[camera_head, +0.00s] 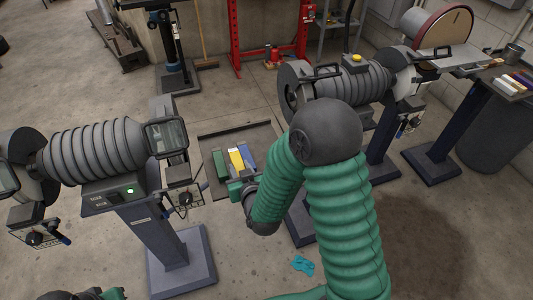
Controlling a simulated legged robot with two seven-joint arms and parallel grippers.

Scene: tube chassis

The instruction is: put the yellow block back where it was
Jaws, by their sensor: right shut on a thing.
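The yellow block (236,159) is between a green block (220,165) and a blue block (248,156), over the dark-edged tray (262,126) on the floor. A pale patch shows at the yellow block's near end. My right arm reaches in from the lower right, and its green gripper (239,184) is at the near end of the blocks. It is shut, apparently on the yellow block, though the fingertips are small and partly hidden. I cannot tell whether the yellow block touches the tray. My left gripper is not in view; only a bit of my left arm shows at bottom left.
Grey ribbed machines on pedestals stand left (92,150) and right (350,82) of the tray. A disc sander (440,25) and a bench with small coloured blocks (512,84) are at far right. A turquoise cloth (303,264) lies on the floor.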

